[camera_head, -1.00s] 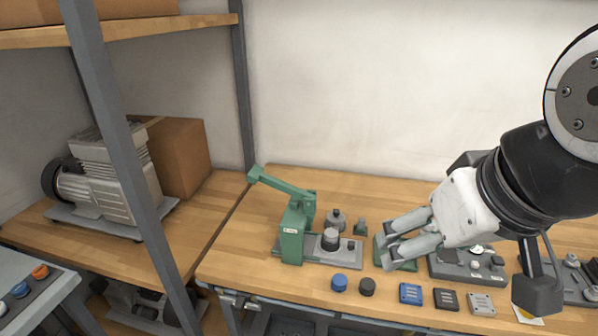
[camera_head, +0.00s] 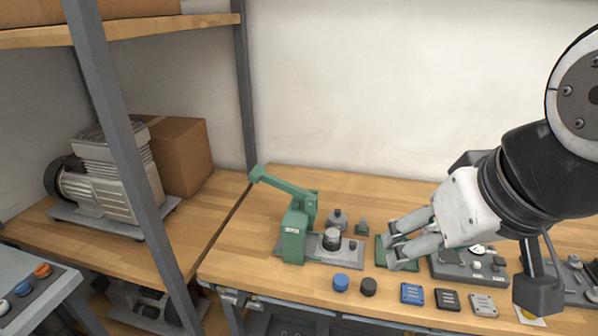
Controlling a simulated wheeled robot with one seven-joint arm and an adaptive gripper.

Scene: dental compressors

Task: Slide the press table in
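The green press (camera_head: 296,232) stands on the wooden bench left of my gripper, its lever arm (camera_head: 281,185) raised and pointing up to the left. Its grey base and table (camera_head: 318,250) reach to the right of the green column, with a dark-topped round part (camera_head: 331,240) on them. How far the table is slid out is too small to tell. My gripper (camera_head: 389,250) is right of the press, apart from it, over a green plate (camera_head: 384,254). Its two fingers are spread with a gap between them, and I see nothing held.
Blue (camera_head: 341,283) and black (camera_head: 368,287) round caps lie at the bench front. Blue (camera_head: 412,293), black (camera_head: 447,299) and grey (camera_head: 482,304) blocks lie right of them. A grey fixture (camera_head: 470,266) stands right of my gripper. A shelf post (camera_head: 132,160) rises at left.

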